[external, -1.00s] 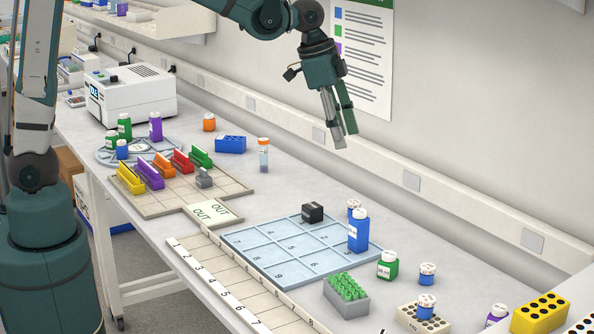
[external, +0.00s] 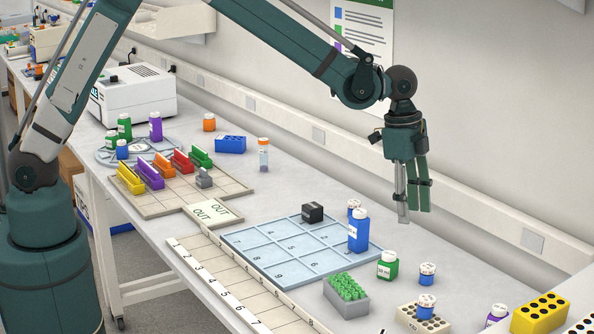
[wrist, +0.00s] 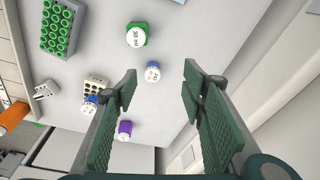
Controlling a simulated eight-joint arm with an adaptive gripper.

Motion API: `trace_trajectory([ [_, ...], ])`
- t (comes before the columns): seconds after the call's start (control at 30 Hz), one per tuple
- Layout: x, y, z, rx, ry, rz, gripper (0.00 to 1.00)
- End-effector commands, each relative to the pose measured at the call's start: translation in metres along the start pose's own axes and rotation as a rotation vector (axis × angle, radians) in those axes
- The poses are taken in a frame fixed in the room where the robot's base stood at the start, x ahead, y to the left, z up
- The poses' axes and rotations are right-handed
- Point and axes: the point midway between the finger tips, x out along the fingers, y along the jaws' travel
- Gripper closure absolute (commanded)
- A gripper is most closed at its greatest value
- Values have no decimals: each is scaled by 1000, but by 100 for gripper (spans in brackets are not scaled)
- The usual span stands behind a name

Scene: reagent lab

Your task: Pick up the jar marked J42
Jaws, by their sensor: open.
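I cannot read J42 with certainty on any jar. Several small jars stand at the right of the bench. A white-lidded blue jar (external: 427,275) stands alone right of a green jar (external: 387,266). Another blue jar (external: 426,307) sits on a beige rack, with a purple jar (external: 497,315) further right. My gripper (external: 412,213) is open and empty, pointing down above the bench. In the wrist view the lone blue jar (wrist: 152,72) shows between the fingers, well below them, its lid marking too small to read.
A grey rack of green tubes (external: 346,296) stands left of the green jar. A blue grid tray (external: 270,262) holds a tall blue jar (external: 358,232), a smaller one and a black block. A yellow rack (external: 540,313) is at the right. The wall rail runs behind.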

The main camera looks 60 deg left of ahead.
Motion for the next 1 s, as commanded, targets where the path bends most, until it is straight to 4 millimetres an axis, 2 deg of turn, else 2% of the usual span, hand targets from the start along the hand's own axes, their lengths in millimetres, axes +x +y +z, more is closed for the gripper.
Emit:
trace_trajectory([
  [0.03, 13, 2, -9, 19, -4, 7, 59],
  [0.2, 46, 9, -32, 78, -17, 30, 59],
  [0.4, 70, 15, -46, 120, -27, 47, 59],
  [1.0, 81, 17, -49, 130, -29, 50, 59],
])
